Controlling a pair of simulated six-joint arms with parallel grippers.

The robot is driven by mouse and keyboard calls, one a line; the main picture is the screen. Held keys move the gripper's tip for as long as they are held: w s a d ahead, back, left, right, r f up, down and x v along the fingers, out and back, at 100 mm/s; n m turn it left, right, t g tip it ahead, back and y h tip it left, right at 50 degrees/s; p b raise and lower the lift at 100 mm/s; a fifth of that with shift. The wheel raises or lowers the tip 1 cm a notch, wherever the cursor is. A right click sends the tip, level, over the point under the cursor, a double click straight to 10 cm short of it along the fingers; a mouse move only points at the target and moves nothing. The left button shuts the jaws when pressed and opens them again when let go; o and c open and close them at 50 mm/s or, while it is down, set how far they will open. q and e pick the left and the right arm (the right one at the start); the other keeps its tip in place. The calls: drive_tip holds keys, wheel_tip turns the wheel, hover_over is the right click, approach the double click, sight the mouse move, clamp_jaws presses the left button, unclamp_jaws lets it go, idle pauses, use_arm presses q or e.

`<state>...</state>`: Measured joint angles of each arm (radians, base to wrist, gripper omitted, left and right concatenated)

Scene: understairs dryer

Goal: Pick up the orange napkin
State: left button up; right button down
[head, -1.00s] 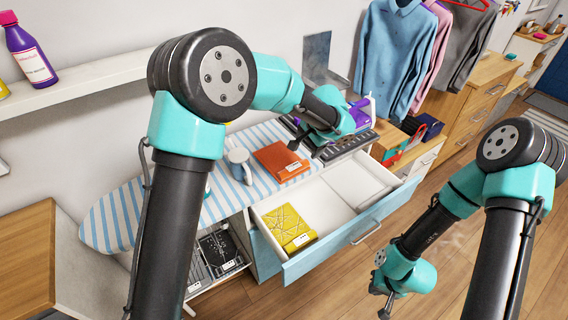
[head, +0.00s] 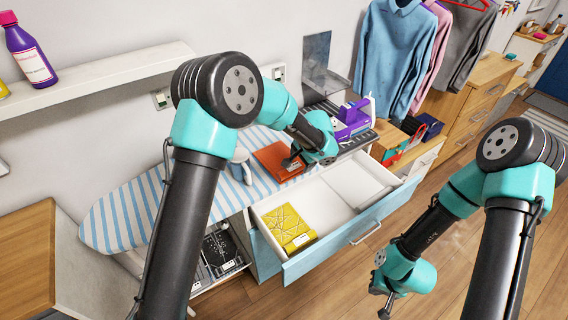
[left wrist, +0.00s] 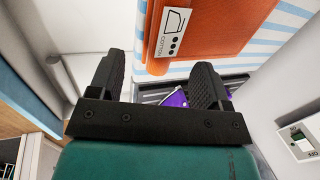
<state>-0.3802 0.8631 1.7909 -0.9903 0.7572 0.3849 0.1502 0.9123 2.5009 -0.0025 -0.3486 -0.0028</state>
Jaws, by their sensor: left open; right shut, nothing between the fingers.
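The orange napkin (head: 274,158) lies folded on the striped ironing board, with a white label on it. It fills the upper middle of the left wrist view (left wrist: 225,28), its label near the fingers. My left gripper (head: 290,162) is over the napkin's right part in the head view. Its two fingers (left wrist: 158,84) are apart with no napkin between them. I cannot tell whether a finger touches the napkin. My right gripper (head: 384,304) is shut and empty, low over the wooden floor at the right.
An open drawer (head: 345,228) below the board holds a yellow napkin (head: 288,226). A purple iron (head: 354,117) stands behind my left gripper on a dark rack.

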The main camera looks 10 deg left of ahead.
sight(298, 166)
use_arm(q)
drive_tip(key=shift+x, duration=2.55)
drive_tip(key=shift+a, duration=0.1)
drive_tip(key=shift+c, duration=0.5)
drive_tip(key=c, duration=0.9)
